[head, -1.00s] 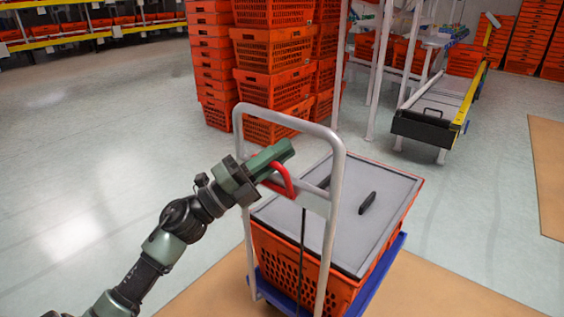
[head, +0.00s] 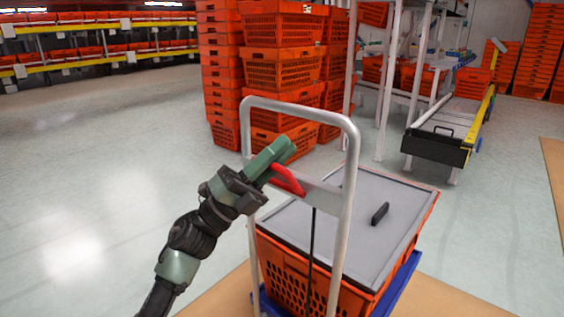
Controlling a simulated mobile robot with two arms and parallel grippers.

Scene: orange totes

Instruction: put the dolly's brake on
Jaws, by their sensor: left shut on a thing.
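The dolly has a blue base (head: 403,285) and a tall grey push handle (head: 350,200). A red brake lever (head: 288,181) sits on the handle's crossbar, with a dark cable (head: 310,250) running down from it. My left gripper (head: 272,157) is at the lever, shut on it, its green fingers hiding the lever's left end. An orange tote (head: 288,270) with a grey lid (head: 340,225) stands on the dolly. My right gripper is not in view.
Tall stacks of orange totes (head: 280,70) stand behind the dolly. A conveyor with a yellow side rail (head: 480,115) is at the back right. Shelves of totes (head: 90,40) line the back left. The floor on the left is clear.

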